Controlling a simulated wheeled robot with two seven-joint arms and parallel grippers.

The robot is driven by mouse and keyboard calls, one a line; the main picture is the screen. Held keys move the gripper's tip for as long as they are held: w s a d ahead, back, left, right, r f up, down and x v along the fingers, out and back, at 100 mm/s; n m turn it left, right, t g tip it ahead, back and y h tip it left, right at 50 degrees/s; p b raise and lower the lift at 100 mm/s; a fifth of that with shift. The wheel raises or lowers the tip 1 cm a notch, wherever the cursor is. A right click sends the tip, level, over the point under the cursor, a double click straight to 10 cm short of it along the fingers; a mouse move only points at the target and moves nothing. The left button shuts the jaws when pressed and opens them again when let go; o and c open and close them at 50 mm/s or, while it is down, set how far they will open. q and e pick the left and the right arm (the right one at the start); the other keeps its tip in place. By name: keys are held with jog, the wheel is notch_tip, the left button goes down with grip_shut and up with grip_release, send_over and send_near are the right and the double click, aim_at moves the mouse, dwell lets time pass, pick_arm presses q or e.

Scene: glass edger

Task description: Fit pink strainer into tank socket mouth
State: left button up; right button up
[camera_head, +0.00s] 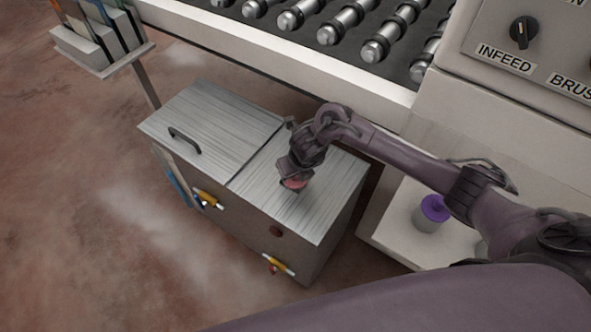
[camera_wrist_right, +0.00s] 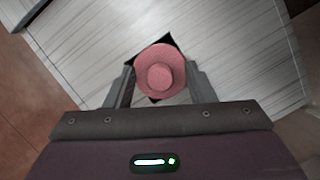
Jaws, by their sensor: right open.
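The pink strainer (camera_wrist_right: 160,76) is round with a wide brim and a raised centre knob. In the right wrist view it lies over a dark square socket mouth (camera_wrist_right: 169,42) in the tank top (camera_wrist_right: 92,55); dark corners show around it. I cannot tell how deep it sits. My right gripper (camera_wrist_right: 160,84) is open, with one finger on each side of the strainer, close to its rim. In the head view the right gripper (camera_head: 293,177) is low over the right half of the metal tank (camera_head: 322,205), and a little of the strainer (camera_head: 295,184) shows beneath it. My left gripper is not in view.
The tank's left half has a lid with a black handle (camera_head: 184,140). Yellow-handled valves (camera_head: 208,198) (camera_head: 278,265) stick out of its front. A purple-topped container (camera_head: 431,212) stands on a pale ledge at right. The roller conveyor (camera_head: 330,45) runs behind the tank.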

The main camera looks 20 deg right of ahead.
jog(key=p+v, duration=0.1)
jog(key=v, duration=0.6)
jog(key=shift+r+p, duration=0.4)
jog(key=shift+s, duration=0.1)
